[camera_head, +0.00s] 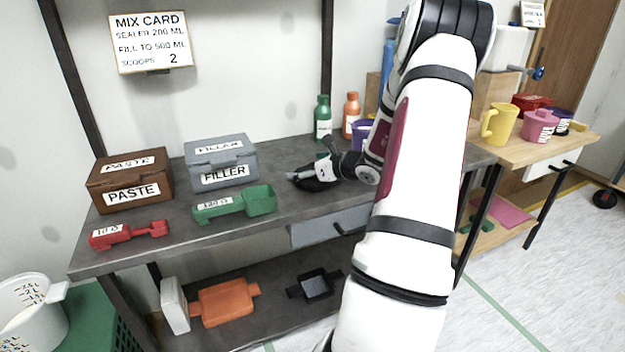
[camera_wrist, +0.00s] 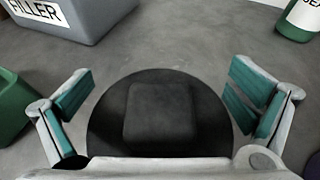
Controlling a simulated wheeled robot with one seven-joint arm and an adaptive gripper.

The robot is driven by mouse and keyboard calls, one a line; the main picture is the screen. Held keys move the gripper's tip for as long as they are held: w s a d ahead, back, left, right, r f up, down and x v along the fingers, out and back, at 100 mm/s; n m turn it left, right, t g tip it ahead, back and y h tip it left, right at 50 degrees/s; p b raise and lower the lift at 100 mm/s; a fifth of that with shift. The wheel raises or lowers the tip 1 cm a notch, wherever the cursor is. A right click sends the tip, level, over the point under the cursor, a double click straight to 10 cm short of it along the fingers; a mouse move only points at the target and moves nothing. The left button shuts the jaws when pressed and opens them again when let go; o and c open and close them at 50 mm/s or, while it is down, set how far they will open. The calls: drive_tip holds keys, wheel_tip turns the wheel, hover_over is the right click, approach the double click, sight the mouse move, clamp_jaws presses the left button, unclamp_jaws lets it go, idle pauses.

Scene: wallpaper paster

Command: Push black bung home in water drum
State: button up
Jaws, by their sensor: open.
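A black round disc with a raised square block on top, which looks like the black bung (camera_wrist: 160,118), lies on the grey bench in the wrist view. My gripper (camera_wrist: 160,88) is open, its teal-padded fingers on either side of the disc with gaps showing. In the head view my gripper (camera_head: 308,172) is low over the bench, right of the filler box; a black shape under it is partly hidden. A white container with a blue tap, perhaps the water drum (camera_head: 508,48), stands at the back right, partly hidden by my arm. Its opening cannot be made out.
The grey filler box (camera_head: 222,160), brown paste box (camera_head: 130,180), green scoop (camera_head: 235,203) and red scoop (camera_head: 128,234) are left of my gripper. Green (camera_head: 323,118) and orange (camera_head: 352,114) bottles stand behind. A yellow jug (camera_head: 500,124) stands on the wooden table.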

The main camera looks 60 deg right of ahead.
drive_tip(key=shift+w, duration=0.1)
drive_tip(key=shift+c, duration=0.6)
drive_tip(key=shift+a+f, duration=0.1)
drive_tip(key=c, duration=1.3)
